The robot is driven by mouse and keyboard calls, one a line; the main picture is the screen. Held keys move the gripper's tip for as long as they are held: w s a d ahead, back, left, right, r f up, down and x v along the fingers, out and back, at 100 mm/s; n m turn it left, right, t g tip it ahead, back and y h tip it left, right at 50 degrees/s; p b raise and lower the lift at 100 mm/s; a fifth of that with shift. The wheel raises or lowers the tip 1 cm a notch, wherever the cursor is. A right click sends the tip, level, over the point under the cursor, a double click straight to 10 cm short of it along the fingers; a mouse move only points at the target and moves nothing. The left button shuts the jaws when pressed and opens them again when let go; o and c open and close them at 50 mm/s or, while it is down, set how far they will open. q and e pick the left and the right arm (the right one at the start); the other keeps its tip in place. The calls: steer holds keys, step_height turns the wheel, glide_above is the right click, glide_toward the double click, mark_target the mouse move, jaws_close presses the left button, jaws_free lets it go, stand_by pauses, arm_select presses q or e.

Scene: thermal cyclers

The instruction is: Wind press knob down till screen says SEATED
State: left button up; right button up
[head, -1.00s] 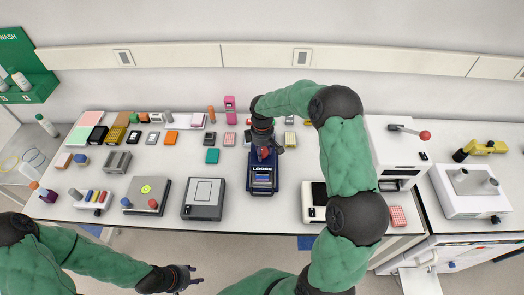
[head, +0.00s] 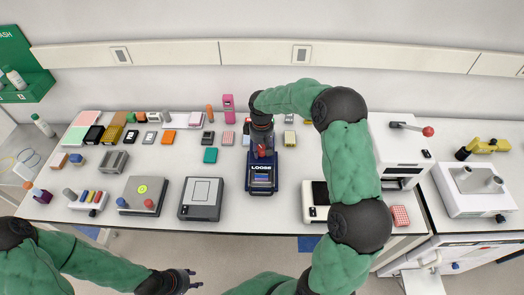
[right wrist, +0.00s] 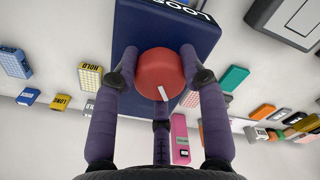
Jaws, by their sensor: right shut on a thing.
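The dark blue press (head: 262,184) stands mid-bench, and its screen reads LOOSE. It also fills the top of the right wrist view (right wrist: 160,38), where the screen text is upside down and partly cut off. Its round red knob (right wrist: 160,74) carries a white mark pointing down and slightly right in that view. The knob also shows in the head view (head: 262,151). My right gripper (right wrist: 161,80) reaches it from above, its purple fingers shut around the knob. My left gripper (head: 188,281) hangs off the front of the bench, away from the press; its finger opening is unclear.
A grey device (head: 201,199) stands left of the press, and a white device with a dark screen (head: 315,201) stands right. Several small coloured blocks lie behind. A white machine with a red-tipped lever (head: 399,150) is further right. Bare bench surrounds the press front.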

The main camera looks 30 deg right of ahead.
mark_target(260, 147)
steer(key=shift+w+a+m, duration=0.1)
steer(key=shift+m, duration=0.4)
steer(key=o, duration=1.1)
steer(key=shift+w+a, duration=0.1)
steer(key=shift+w, duration=0.05)
steer(key=shift+r, duration=0.15)
step_height(260, 147, up, 12)
steer(key=shift+f, duration=0.15)
